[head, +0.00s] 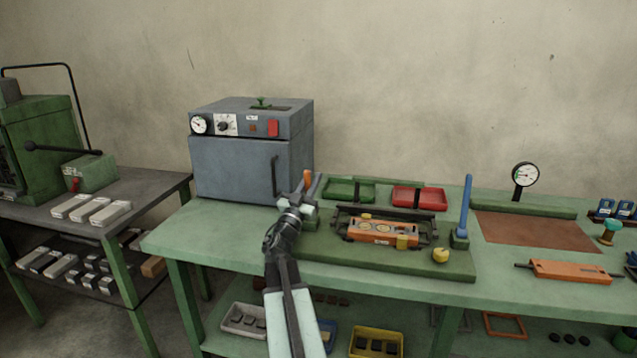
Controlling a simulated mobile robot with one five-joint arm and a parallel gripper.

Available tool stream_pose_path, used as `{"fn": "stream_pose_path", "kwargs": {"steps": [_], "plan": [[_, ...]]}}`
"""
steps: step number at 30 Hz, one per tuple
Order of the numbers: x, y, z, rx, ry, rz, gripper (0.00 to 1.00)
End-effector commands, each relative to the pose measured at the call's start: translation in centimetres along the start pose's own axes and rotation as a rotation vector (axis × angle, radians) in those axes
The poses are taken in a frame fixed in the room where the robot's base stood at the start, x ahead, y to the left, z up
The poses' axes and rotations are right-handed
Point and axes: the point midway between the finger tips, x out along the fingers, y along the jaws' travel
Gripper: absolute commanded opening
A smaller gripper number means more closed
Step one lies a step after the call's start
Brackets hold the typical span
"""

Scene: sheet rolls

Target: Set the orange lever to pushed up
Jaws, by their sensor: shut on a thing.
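The orange lever (308,179) stands close to upright at the left end of the green fixture base (380,262) on the bench. Its upper end shows above my gripper, and its lower part is hidden behind the gripper. My gripper (304,205) reaches in from below and is shut on the orange lever. The exact grip of the fingers is too small to see clearly.
A blue lever (464,206) stands upright at the fixture's right end. An orange block (385,232) lies between the levers. A grey oven (251,150) stands behind left. Green (349,191) and red (419,198) trays lie behind the fixture. The bench front left is clear.

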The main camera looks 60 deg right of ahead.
Motion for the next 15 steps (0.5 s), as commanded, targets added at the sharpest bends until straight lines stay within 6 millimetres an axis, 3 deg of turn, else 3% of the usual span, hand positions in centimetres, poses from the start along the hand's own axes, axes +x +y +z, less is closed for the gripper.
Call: {"fn": "stream_pose_path", "kwargs": {"steps": [8, 9, 11, 15], "plan": [[-0.36, -0.49, -0.12, 0.007, -0.001, -0.003, 0.00], [-0.40, -0.58, -0.13, 0.008, -0.002, -0.004, 0.23], [-0.45, -0.69, -0.16, 0.008, -0.002, -0.006, 0.40], [-0.50, -0.85, -0.20, 0.008, -0.001, -0.008, 0.40]]}}
